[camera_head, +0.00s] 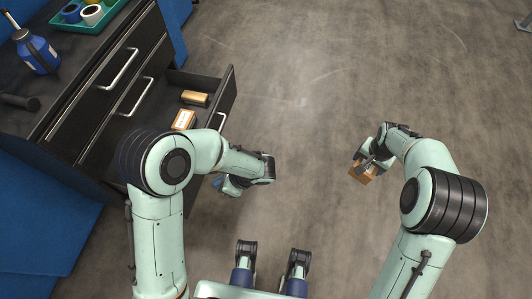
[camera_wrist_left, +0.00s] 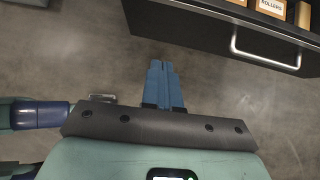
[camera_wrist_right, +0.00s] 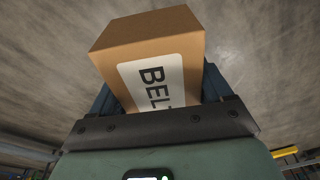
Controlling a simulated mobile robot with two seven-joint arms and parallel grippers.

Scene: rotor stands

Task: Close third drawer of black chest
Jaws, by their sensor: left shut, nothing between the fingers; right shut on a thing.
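The black chest (camera_head: 97,100) stands at the left in the head view. Its low third drawer (camera_head: 229,92) is pulled out over the floor, with a white-labelled box (camera_head: 184,119) and a tan box (camera_head: 195,98) inside. In the left wrist view the drawer front (camera_wrist_left: 185,27) and its metal handle (camera_wrist_left: 262,55) lie ahead and to the right. My left gripper (camera_head: 222,186) has its blue fingers (camera_wrist_left: 165,82) shut and empty, apart from the drawer front. My right gripper (camera_head: 365,164) is shut on a cardboard box (camera_wrist_right: 150,45) marked "BELT". My left arm hides part of the drawer.
The chest's upper drawers (camera_head: 133,96) look shut. On its top are a green tray (camera_head: 98,21) with tape rolls and a blue bottle (camera_head: 38,52). Blue panels (camera_head: 40,225) flank the chest. The grey floor (camera_head: 300,90) between the arms is clear.

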